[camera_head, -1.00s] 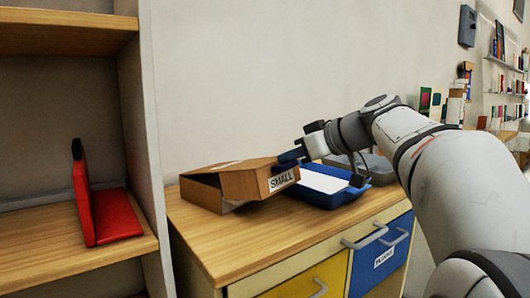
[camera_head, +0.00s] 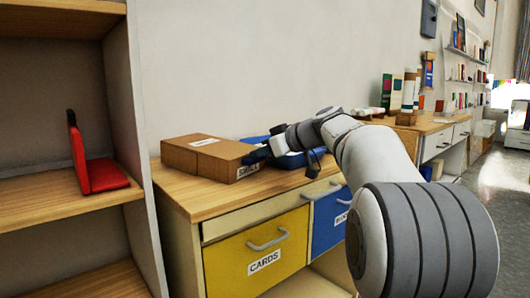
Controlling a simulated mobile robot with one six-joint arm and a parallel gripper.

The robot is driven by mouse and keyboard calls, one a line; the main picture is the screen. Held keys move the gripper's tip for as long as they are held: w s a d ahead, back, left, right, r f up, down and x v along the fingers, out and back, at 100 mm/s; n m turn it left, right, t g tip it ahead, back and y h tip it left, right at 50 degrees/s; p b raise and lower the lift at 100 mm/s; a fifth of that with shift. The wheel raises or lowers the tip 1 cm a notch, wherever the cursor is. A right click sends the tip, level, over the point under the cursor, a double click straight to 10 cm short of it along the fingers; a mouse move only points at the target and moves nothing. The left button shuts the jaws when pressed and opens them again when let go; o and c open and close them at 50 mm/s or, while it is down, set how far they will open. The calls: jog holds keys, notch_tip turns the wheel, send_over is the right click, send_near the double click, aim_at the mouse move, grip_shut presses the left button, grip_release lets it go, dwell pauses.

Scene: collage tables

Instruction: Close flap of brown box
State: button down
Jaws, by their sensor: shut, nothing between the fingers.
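The brown box (camera_head: 205,163) sits on the wooden top of the drawer cabinet, with a white label reading SMALL on its front right. Its flap (camera_head: 222,148) lies flat and level across the top, with a seam line near the middle. My gripper (camera_head: 258,156) is at the box's right end, close to the top edge, and looks shut with nothing in it. I cannot tell whether the fingertips touch the box. Part of the box's right side is hidden behind the gripper.
A blue tray (camera_head: 292,160) lies just right of the box, partly behind my arm. The cabinet has a yellow drawer (camera_head: 235,270) labelled CARDS and a blue drawer (camera_head: 328,225). A shelf with a red object (camera_head: 105,176) stands at left. Bare cabinet top (camera_head: 205,200) lies before the box.

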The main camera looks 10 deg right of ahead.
jog(key=shift+a+f+g, duration=0.2)
jog(key=shift+f+g, duration=0.1)
jog(key=shift+f, duration=0.9)
jog(key=shift+r, duration=0.1)
notch_tip(320, 180, up, 6)
jog(key=p, duration=0.3)
jog(key=s+d+f+p, duration=0.1)
jog(key=s+d+f, duration=0.2)
jog(key=s+d, duration=0.4)
jog(key=s+a+r+m+g+h+p, duration=0.4)
jog(key=s+a+p, duration=0.55)
jog(key=p, duration=0.75)
jog(key=s+r+m+g+h+p, duration=0.1)
jog(key=s+r+m+h+p, duration=0.1)
jog(key=s+p, duration=0.7)
jog(key=s+d+r+m+g+h+p, duration=0.1)
jog(key=s+m+h+p, duration=0.1)
jog(key=s+p, duration=0.6)
jog(key=shift+s+d+r+m+g+h+p, duration=0.2)
jog(key=shift+s+r+m+g+h+p, duration=0.1)
jog(key=shift+s+r+h+p, duration=0.15)
